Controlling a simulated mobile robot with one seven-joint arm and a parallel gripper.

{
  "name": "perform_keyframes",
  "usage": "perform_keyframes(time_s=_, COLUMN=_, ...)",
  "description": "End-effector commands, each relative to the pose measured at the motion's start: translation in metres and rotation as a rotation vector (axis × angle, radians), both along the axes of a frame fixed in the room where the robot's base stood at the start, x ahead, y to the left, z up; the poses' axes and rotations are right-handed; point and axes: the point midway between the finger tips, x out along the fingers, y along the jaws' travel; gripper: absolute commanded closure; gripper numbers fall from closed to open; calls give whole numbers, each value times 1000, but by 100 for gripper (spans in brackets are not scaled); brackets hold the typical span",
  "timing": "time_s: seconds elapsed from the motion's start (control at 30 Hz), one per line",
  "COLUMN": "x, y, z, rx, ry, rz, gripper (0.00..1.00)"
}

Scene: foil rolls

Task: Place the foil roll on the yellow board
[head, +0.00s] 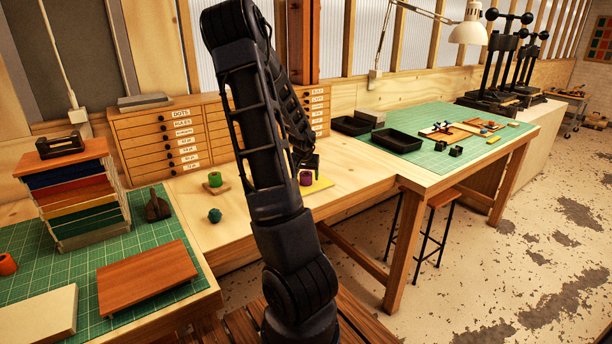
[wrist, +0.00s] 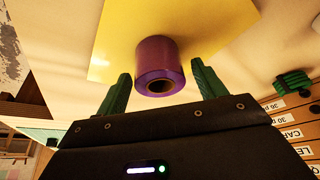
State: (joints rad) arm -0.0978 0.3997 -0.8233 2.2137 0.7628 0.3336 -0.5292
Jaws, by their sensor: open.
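A purple foil roll (head: 306,178) stands on the yellow board (head: 322,184) on the wooden bench, partly hidden behind my arm in the head view. In the wrist view the purple foil roll (wrist: 160,65) rests on the yellow board (wrist: 115,50), its hollow end facing the camera. My gripper (wrist: 160,73) is open, with one green finger on each side of the roll and a visible gap on both sides. The fingers appear clear of the roll. In the head view my arm hides most of the gripper.
A green roll (head: 215,179) stands on a small wooden board at left, with a teal object (head: 214,215) in front. Wooden drawers (head: 160,140) back the bench. A rack of coloured boards (head: 75,195) stands farther left. Black trays (head: 397,141) sit on the right table.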

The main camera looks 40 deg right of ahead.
Motion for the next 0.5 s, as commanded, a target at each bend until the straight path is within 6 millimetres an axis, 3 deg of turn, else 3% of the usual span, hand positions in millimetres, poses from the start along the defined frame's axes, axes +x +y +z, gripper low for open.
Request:
perform_keyframes(time_s=0.23, x=0, y=0, z=4, rx=-1, ry=0, rz=1, gripper=30)
perform_keyframes(time_s=0.5, x=-6, y=8, z=29, rx=0, ry=-3, rz=3, gripper=30)
